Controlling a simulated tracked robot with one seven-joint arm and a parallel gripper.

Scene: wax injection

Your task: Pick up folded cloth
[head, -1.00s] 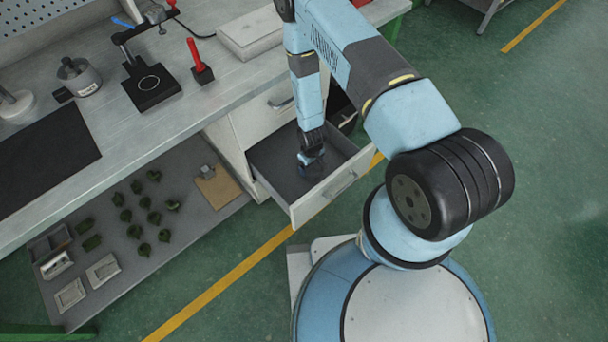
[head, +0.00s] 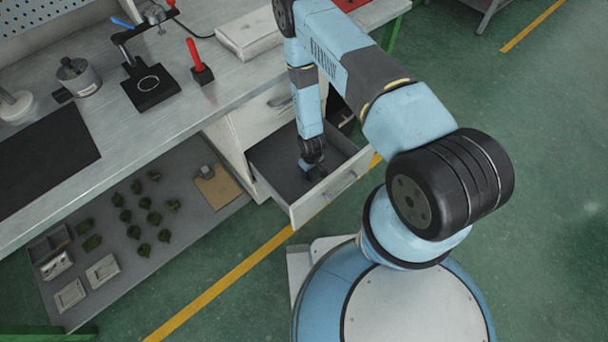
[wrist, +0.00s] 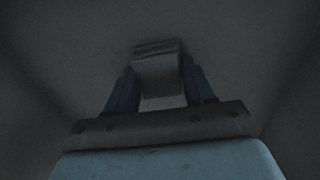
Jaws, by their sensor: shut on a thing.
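The folded cloth (wrist: 158,62) is a small grey bundle in the wrist view, with layered folds at its far edge. It sits between the two blue fingers of my gripper (wrist: 160,82), which is shut on it. In the head view my gripper (head: 312,170) points down inside the open drawer (head: 342,187), near the drawer's floor. The cloth cannot be made out there. Whether it still touches the drawer floor is hard to tell in the dark wrist view.
The drawer walls stand close around my gripper. The workbench (head: 110,145) above left holds a black stand (head: 150,88), a red-handled tool (head: 200,65) and a metal pot (head: 78,77). A lower shelf (head: 195,235) bears several green pieces. The floor at right is clear.

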